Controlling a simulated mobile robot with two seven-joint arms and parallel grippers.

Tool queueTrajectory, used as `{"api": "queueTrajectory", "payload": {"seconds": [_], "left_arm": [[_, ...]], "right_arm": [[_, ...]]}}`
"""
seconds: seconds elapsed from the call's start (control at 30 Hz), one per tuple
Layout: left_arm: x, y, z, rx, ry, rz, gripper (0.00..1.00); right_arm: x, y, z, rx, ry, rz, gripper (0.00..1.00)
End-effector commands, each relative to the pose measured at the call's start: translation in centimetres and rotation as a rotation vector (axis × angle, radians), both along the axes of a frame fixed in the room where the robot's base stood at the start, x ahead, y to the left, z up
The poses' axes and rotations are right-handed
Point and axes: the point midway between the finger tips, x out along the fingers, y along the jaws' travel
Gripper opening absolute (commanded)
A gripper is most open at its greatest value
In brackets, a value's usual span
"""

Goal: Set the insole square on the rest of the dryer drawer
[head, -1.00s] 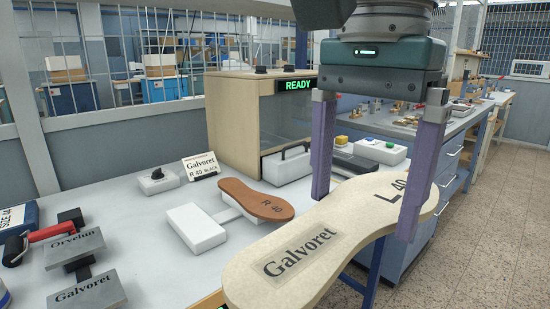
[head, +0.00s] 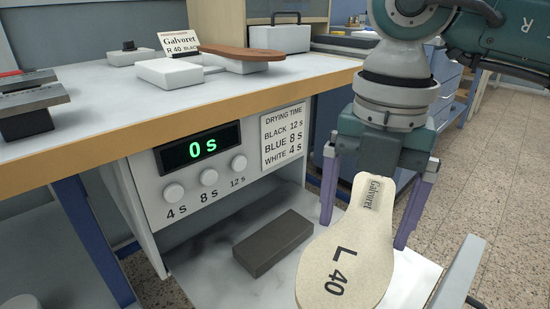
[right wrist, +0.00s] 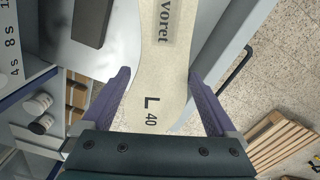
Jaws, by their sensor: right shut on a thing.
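The cream insole (head: 330,268), marked "L 40" and carrying a "Galvoret" stamp, is held by my right gripper (head: 365,236), whose purple fingers are on its two long edges. In the right wrist view the insole (right wrist: 158,98) runs lengthwise between the fingers (right wrist: 158,75). The dryer drawer (head: 205,288) is pulled out below the bench. Its rest, a dark grey block (head: 273,243), lies on the drawer floor, bare on top. The insole is to the right of the rest in the head view, apart from it and above the drawer. My left gripper is out of view.
The dryer panel (head: 209,165) shows "0 s" above three white knobs. A drying-time card (head: 284,138) hangs beside it. The bench edge (head: 200,122) overhangs the drawer. The drawer's raised front (head: 462,278) stands at the right.

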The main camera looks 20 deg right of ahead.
Motion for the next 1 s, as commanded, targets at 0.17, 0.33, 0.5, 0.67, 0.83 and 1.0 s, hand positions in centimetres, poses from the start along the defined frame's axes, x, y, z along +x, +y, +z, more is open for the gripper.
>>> {"api": "queueTrajectory", "payload": {"seconds": [0.17, 0.33, 0.5, 0.67, 0.83, 1.0], "left_arm": [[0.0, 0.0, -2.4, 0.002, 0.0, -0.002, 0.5], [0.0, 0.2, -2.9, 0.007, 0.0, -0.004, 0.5], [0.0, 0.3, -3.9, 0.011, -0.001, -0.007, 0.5], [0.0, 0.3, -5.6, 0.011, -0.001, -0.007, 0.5], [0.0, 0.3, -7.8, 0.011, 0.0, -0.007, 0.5], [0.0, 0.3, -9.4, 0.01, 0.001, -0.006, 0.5]], "right_arm": [[-0.3, -0.5, -3.5, -0.005, 0.002, -0.255, 0.35], [-0.3, -0.7, -4.2, -0.005, 0.002, -0.339, 0.35], [-0.3, -0.7, -5.3, -0.006, 0.003, -0.341, 0.35], [-0.4, -0.7, -7.1, -0.006, 0.003, -0.34, 0.35], [-0.4, -0.7, -9.3, -0.006, 0.003, -0.338, 0.35], [-0.4, -0.7, -11.0, -0.006, 0.003, -0.338, 0.35]]}}
